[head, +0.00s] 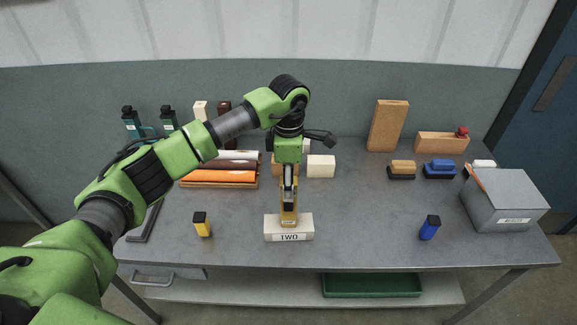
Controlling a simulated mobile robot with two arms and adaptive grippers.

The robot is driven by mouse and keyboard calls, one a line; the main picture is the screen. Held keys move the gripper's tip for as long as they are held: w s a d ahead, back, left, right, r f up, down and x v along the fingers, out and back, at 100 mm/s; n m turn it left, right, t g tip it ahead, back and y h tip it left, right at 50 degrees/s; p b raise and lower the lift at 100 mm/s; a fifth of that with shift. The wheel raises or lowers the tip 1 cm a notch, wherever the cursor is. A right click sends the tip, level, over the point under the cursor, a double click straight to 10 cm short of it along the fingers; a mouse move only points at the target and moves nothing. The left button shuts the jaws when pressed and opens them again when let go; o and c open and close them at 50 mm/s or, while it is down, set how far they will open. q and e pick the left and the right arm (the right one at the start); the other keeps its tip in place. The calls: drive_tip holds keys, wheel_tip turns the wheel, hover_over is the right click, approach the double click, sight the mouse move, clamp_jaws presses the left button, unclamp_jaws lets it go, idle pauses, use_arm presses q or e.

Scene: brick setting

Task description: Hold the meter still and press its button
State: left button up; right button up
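The meter's button cannot be made out. My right gripper is not in view.
A yellow device with a black top (202,226) stands to the left, a blue one (429,229) to the right. A grey box (507,203) is at the right end. Coloured rolls (218,177) and pale blocks (321,167) lie behind.

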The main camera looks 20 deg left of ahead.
use_arm(q)
drive_tip(key=shift+f, duration=0.3)
clamp_jaws()
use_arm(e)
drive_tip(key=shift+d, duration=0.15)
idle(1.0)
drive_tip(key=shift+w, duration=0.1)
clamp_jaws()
use_arm(q)
drive_tip(key=shift+f, duration=0.1)
idle(1.0)
